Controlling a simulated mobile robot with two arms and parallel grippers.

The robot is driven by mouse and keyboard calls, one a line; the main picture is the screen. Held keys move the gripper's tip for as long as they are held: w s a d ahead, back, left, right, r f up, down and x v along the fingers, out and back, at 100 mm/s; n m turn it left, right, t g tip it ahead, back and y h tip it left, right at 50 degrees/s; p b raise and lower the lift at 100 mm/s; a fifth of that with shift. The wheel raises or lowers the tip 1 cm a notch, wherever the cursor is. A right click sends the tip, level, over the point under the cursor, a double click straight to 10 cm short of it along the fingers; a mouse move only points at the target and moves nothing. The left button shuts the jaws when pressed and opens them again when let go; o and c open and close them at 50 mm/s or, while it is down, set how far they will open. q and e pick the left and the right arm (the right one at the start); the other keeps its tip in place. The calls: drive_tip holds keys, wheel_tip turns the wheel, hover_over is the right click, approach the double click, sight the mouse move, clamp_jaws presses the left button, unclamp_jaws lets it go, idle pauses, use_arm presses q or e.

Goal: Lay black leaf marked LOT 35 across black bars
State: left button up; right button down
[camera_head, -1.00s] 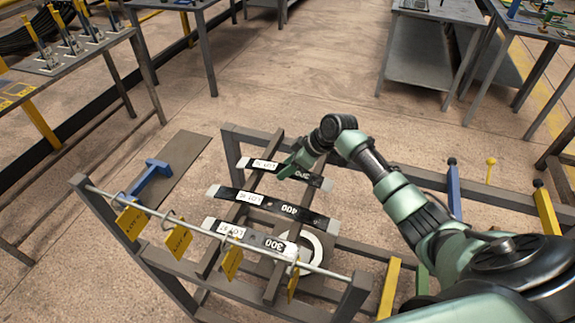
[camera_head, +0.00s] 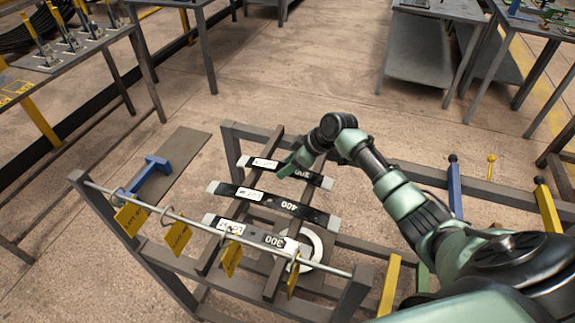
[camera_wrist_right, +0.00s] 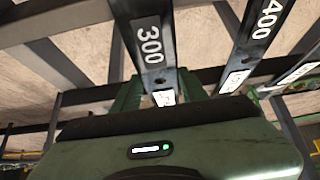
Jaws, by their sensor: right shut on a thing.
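Three black leaves with pale ends lie over dark bars (camera_head: 282,262) in a low frame. The far leaf (camera_head: 318,179) has a white label on its left, too small to read; the wrist view shows a leaf marked 300 (camera_wrist_right: 153,40) at my fingers. My right gripper (camera_head: 290,167) is shut on this far leaf, which looks laid across the bars; I cannot tell if it touches both. The middle leaf (camera_head: 268,201) reads 400, and the near leaf (camera_head: 254,235) reads 300. Their lot labels are not readable. My left gripper is out of view.
A pale rod (camera_head: 205,226) with yellow tags (camera_head: 177,238) runs along the near side of the frame (camera_head: 166,265). A white ring (camera_head: 318,246) lies under the leaves. A blue piece (camera_head: 150,175) stands on a grey plate at left.

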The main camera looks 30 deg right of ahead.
drive_tip(key=shift+f, duration=0.25)
drive_tip(key=c, duration=0.7)
unclamp_jaws()
drive_tip(key=shift+c, duration=0.2)
drive_tip(key=shift+o, duration=0.3)
drive_tip(key=shift+s+f, duration=0.1)
drive_tip(key=shift+f, duration=0.05)
drive_tip(key=shift+b+v, duration=0.55)
drive_tip(key=shift+v, duration=3.45)
